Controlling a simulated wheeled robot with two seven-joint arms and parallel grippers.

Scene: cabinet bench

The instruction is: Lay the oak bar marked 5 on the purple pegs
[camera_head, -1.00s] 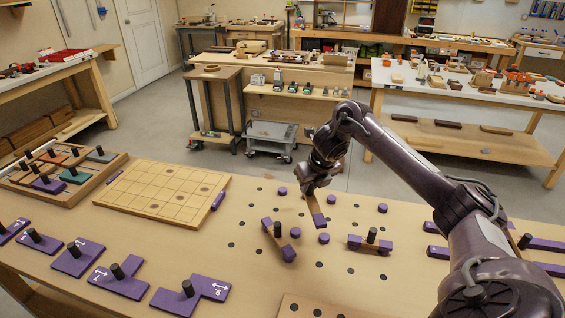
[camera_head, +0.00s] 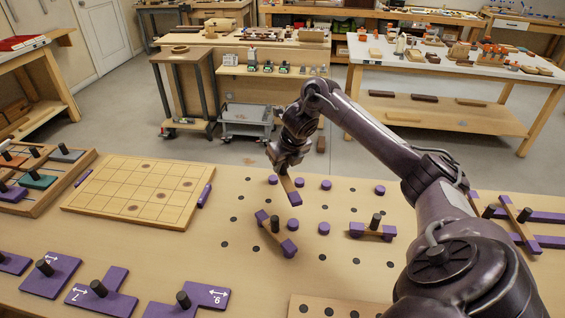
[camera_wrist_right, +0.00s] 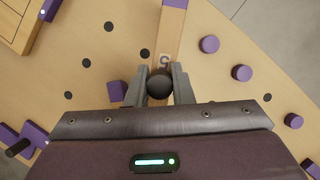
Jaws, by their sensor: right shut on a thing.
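My right gripper (camera_head: 289,160) is shut on the black knob (camera_wrist_right: 160,84) of an oak bar (camera_head: 287,184) with a purple end. My left gripper is out of view.
Two more oak bars with purple ends and black knobs lie near: one oak bar (camera_head: 270,239) in front, one (camera_head: 370,234) to the right. A gridded board (camera_head: 140,190) lies left. Purple knobbed pieces, such as one marked piece (camera_head: 120,302), line the front. Dark holes dot the table.

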